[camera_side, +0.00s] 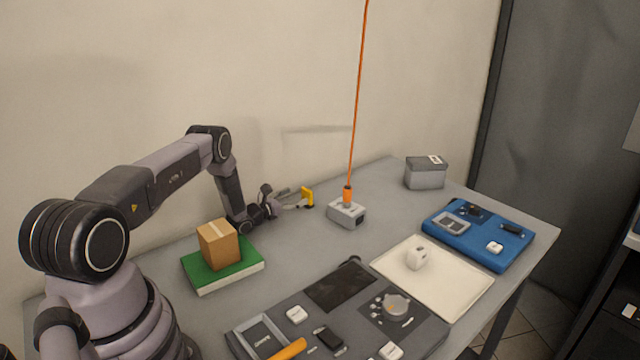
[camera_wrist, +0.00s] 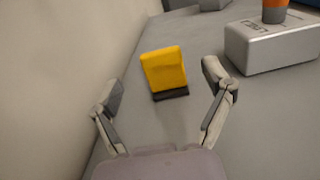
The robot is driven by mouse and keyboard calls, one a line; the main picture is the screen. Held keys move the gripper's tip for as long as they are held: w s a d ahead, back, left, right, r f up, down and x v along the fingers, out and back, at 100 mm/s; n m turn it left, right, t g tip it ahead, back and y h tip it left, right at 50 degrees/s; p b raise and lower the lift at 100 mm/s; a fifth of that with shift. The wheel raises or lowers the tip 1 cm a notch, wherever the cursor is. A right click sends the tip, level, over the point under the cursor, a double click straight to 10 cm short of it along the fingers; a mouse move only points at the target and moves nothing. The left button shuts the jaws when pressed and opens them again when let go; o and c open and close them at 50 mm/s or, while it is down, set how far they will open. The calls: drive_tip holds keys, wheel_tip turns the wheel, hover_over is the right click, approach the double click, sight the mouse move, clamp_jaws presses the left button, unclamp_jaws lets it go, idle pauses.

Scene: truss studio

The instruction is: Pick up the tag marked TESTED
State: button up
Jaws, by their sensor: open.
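No lettering reading TESTED is legible in either view, so I cannot tell which piece is that tag. A yellow upright piece (camera_side: 308,196) stands on the table near the wall. In the wrist view the yellow piece (camera_wrist: 164,69) leans slightly on a dark base, its face showing no readable marking. My gripper (camera_side: 294,198) is low over the table, pointing at it. In the wrist view my gripper (camera_wrist: 164,82) is open, with a finger on either side of the yellow piece and clear gaps; neither finger appears to touch it.
A grey metal box (camera_side: 347,214) with an orange cable rising from it stands right of my gripper. A cardboard box (camera_side: 218,244) sits on a green book (camera_side: 245,264). A white tray (camera_side: 465,287), a blue case (camera_side: 510,252) and a dark mat (camera_side: 425,337) with small parts fill the front and right.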

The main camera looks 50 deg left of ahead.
sight(305, 191)
drive_tip(key=shift+w+a, duration=0.1)
drive_tip(key=shift+w, duration=2.3)
drive_tip(key=c, duration=1.1)
drive_tip(key=shift+r, duration=0.1)
